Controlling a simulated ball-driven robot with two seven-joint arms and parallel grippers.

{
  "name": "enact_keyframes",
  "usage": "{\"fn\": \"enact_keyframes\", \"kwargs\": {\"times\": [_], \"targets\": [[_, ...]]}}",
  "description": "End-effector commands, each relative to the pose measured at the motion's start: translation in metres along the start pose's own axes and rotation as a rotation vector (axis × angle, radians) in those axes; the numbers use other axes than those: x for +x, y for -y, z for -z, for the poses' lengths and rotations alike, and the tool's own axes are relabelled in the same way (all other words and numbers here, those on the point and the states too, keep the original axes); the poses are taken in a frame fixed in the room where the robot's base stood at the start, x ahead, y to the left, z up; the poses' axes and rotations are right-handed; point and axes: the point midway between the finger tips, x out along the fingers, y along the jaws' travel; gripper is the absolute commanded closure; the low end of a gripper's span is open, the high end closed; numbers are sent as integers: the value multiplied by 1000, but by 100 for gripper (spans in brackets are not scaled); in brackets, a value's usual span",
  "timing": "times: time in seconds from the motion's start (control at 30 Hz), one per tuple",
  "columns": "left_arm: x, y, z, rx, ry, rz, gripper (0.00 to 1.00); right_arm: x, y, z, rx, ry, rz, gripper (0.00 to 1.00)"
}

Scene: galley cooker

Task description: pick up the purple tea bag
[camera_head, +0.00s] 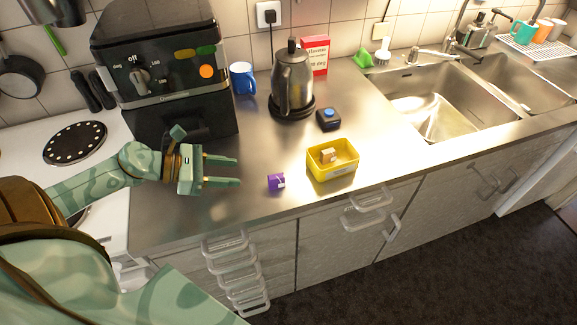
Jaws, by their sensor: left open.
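The purple tea bag (276,182) is a small purple packet with a whitish patch on it. It lies on the steel counter near the front edge, left of the yellow box. My left gripper (238,171) comes in from the left with its fingers pointing right. It is open and empty. Its fingertips end a little left of the tea bag and do not touch it. My right gripper does not show.
A yellow box (332,171) with a small tan block stands right of the tea bag. Behind are a dark kettle (292,80), a small black box (328,119), a blue mug (243,78) and a black appliance (160,75). The sink (440,105) is at the right.

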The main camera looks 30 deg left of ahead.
Motion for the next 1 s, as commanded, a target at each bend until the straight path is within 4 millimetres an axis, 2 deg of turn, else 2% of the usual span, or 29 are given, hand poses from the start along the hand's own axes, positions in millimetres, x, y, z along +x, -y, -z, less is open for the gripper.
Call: {"fn": "enact_keyframes", "kwargs": {"times": [0.3,0.37,0.5,0.6,0.8,1.0], "targets": [[80,-3,-1,-5,3,1,55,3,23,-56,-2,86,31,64],[90,-3,-1,-9,2,-1,55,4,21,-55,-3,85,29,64],[103,-3,0,-9,-1,1,55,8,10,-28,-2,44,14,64],[112,-3,-2,-10,2,0,55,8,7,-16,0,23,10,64],[146,-4,-5,-12,2,0,55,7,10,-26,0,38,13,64],[157,-3,-4,-11,-1,0,55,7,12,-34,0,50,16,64]]}}
